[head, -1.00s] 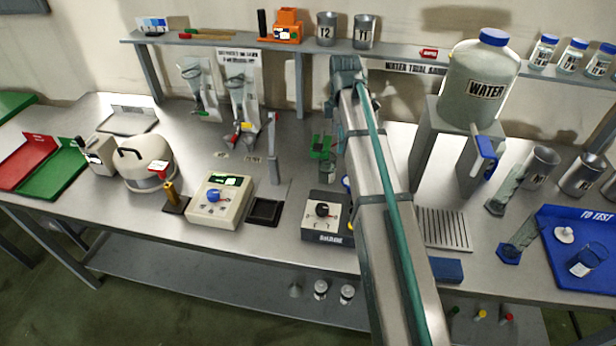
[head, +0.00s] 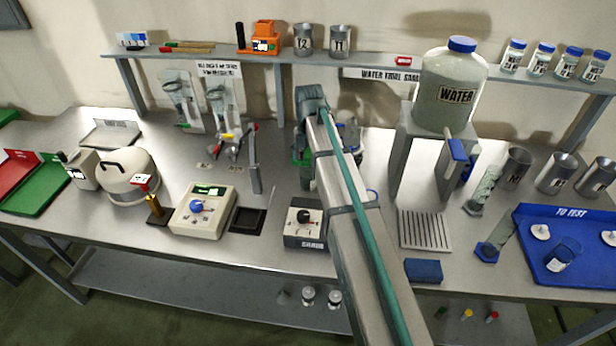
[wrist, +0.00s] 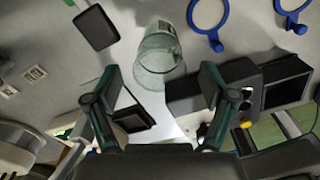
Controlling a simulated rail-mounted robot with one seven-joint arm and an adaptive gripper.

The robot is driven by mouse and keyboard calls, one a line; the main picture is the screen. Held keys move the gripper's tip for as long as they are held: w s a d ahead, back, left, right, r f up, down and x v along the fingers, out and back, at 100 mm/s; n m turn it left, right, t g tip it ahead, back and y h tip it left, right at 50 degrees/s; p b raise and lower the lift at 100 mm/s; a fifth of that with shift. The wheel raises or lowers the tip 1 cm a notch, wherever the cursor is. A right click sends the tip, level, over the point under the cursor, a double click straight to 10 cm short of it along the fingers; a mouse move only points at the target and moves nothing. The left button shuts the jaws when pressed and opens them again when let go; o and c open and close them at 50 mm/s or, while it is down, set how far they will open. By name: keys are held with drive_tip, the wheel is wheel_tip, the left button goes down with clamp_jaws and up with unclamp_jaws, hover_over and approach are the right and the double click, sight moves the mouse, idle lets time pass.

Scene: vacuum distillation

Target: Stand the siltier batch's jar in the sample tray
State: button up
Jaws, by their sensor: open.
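My gripper (wrist: 160,78) is open in the wrist view, its two dark fingers apart. A clear, empty-looking glass vessel (wrist: 160,52) stands beyond and between the fingertips; I cannot tell that they touch it. In the head view my arm hides most of this area, and the fingers are not clear. Several blue-lidded labelled jars (head: 541,60) stand on the right of the shelf; their labels are too small to read. A blue tray (head: 535,222) marked "TO TEST" lies at the right, holding a small beaker (head: 564,254). I cannot tell which jar is siltier.
A large water jug (head: 452,90) stands on a grey stand right of my arm. A beige device (head: 203,210) and a dark-fronted one (head: 303,222) sit left of it. Blue rings (wrist: 208,22) show in the wrist view. Metal cups (head: 514,168) stand at right.

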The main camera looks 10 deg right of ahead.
sight(308, 173)
drive_tip(key=shift+s+a+f+p, duration=0.1)
drive_tip(key=shift+f+p, duration=0.5)
drive_tip(key=shift+f, duration=0.85)
drive_tip(key=shift+s+a+f+p, duration=0.1)
drive_tip(key=shift+f+p, duration=0.5)
drive_tip(key=shift+f, duration=0.8)
drive_tip(key=c, duration=1.4)
drive_tip(key=shift+w+r, duration=0.1)
drive_tip(key=shift+r, duration=0.05)
